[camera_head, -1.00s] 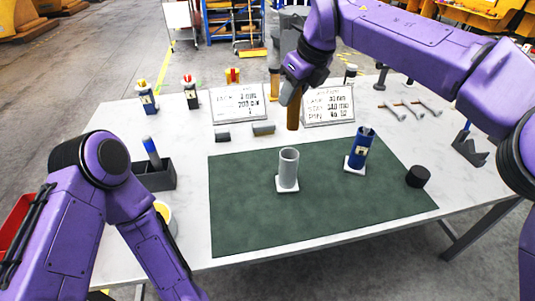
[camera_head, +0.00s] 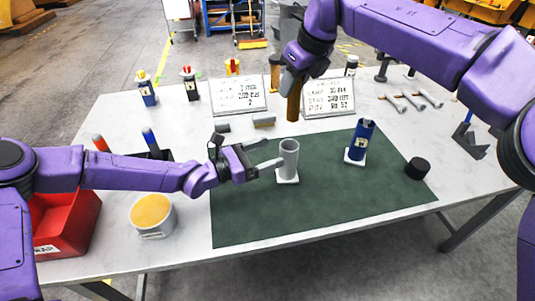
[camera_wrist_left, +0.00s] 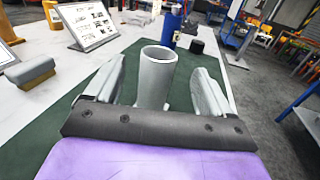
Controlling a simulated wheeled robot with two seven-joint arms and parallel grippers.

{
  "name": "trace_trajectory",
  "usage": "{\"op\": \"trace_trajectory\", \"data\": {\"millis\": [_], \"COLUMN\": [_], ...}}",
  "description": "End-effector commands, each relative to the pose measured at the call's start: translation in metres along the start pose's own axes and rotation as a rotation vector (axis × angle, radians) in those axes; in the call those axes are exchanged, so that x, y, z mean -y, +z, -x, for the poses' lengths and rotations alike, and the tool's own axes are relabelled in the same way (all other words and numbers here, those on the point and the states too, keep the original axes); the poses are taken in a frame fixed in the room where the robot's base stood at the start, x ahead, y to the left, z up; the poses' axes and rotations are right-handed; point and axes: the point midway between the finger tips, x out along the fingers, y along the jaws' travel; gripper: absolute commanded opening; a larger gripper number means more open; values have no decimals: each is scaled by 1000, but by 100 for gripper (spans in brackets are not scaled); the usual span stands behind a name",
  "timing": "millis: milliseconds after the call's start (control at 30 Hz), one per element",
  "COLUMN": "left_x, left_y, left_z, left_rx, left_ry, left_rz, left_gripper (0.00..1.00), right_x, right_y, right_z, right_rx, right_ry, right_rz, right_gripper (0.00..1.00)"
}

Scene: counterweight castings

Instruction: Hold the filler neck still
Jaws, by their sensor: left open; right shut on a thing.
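The filler neck looks to be the grey open-topped tube (camera_head: 288,158) standing upright on a small white base on the green mat (camera_head: 330,206). My left gripper (camera_head: 270,155) is open at the tube's left side. In the left wrist view the tube (camera_wrist_left: 157,75) stands between the two spread fingers of my left gripper (camera_wrist_left: 155,88), with gaps on both sides. My right gripper (camera_head: 294,88) is shut on a brown cylindrical piece (camera_head: 293,103) and holds it upright above the table, behind the tube.
A blue bottle-like tube (camera_head: 361,140) on a white base and a black puck (camera_head: 418,168) stand on the right of the mat. Two signs (camera_head: 237,96) are behind. A yellow-topped tin (camera_head: 152,214) and a red bin (camera_head: 66,222) are at left. The mat's front is clear.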

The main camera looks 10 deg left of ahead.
Motion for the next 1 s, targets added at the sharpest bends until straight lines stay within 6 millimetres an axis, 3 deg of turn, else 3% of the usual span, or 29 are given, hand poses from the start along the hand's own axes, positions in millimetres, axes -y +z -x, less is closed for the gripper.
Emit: {"op": "trace_trajectory", "data": {"millis": [167, 433, 700, 1000], "left_x": [-2, 1, 1, 0], "left_y": [-22, -84, -80, -80], "left_z": [0, -2, -60, -75], "left_rx": [-3, -3, -1, 0], "left_ry": [6, 2, 0, 2], "left_rz": [22, 17, 13, 15], "left_gripper": [83, 83, 83, 83], "right_x": [0, 0, 0, 0], "right_y": [0, 0, 0, 0], "right_z": [0, 0, 0, 0], "right_rx": [1, 0, 1, 0], "right_ry": [0, 0, 0, 0], "right_rz": [0, 0, 0, 0], "right_gripper": [0, 0, 0, 0]}}
